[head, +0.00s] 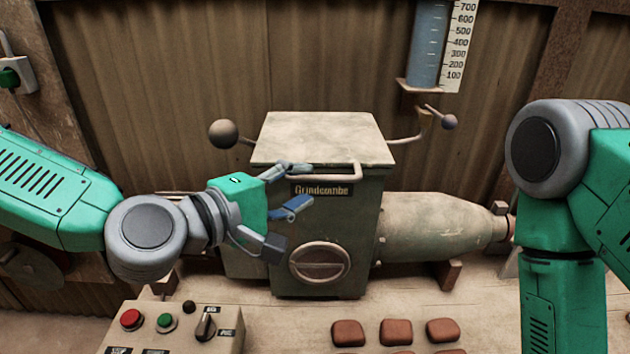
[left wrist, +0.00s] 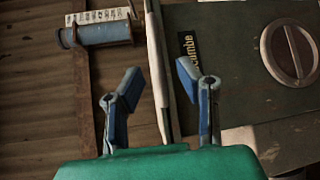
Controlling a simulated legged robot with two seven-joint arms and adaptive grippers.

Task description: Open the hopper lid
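The hopper lid (head: 318,135) is a pale worn plate lying flat and closed on the dark green "Grindcombe" hopper (head: 360,235). A pale bar handle (head: 345,177) runs along its front edge. My left gripper (head: 303,187) is open in front of the hopper's upper left, its fingers near the handle's left end. In the left wrist view, a pale bar-like edge (left wrist: 158,60) lies between the open fingertips (left wrist: 160,78); I cannot tell whether it is the handle or the lid rim. No grip shows. My right gripper is out of view.
A round dark knob (head: 223,133) sticks out left of the lid, and a small-knobbed lever (head: 448,121) stands right. A control box (head: 185,325) is at front left. Several brown tiles (head: 396,332) lie in front. A blue gauge (head: 430,45) hangs behind.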

